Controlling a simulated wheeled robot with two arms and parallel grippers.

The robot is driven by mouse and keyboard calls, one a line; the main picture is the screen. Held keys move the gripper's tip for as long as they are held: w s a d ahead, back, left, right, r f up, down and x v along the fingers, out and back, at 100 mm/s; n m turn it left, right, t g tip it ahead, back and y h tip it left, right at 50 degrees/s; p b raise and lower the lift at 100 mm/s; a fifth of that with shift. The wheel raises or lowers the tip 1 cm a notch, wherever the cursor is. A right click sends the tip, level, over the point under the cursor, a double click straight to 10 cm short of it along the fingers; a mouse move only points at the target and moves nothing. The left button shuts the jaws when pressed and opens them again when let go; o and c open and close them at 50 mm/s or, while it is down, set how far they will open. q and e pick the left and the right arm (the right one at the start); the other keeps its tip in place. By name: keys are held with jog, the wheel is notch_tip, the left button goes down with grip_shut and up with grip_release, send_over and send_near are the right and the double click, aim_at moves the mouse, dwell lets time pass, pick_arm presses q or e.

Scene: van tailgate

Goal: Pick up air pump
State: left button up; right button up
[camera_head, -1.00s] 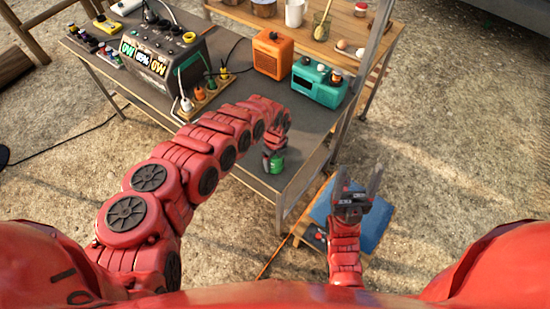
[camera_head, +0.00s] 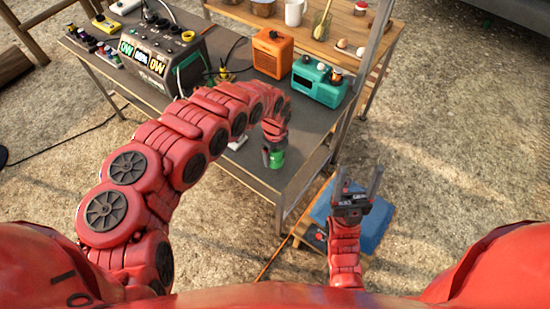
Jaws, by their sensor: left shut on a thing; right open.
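My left gripper (camera_head: 273,148) reaches down over the front right part of the grey table. It is shut on a small green object (camera_head: 277,160), of which only the lower part shows. I cannot tell whether this green object is the air pump, or whether it still touches the table. My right gripper (camera_head: 358,182) is open and empty, pointing up the picture, to the right of the table and above a blue item (camera_head: 372,228). No other thing in view is clearly an air pump.
An orange box (camera_head: 271,53) and a teal device (camera_head: 320,82) stand behind my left gripper. A dark power unit (camera_head: 157,58) with cables stands at the back left. A wooden shelf (camera_head: 338,35) holds cups.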

pick_arm(q)
jog(key=s+d+b, duration=0.2)
jog(key=d, duration=0.5)
jog(key=s+d+r+b, duration=0.1)
jog(key=s+d+b, duration=0.2)
jog(key=d, duration=0.5)
jog(key=shift+r, duration=0.2)
jog(key=shift+s+d, duration=0.1)
jog(key=s+d+b, duration=0.9)
jog(key=s+d, duration=0.8)
jog(key=s, duration=0.1)
jog(key=shift+s+d, duration=0.3)
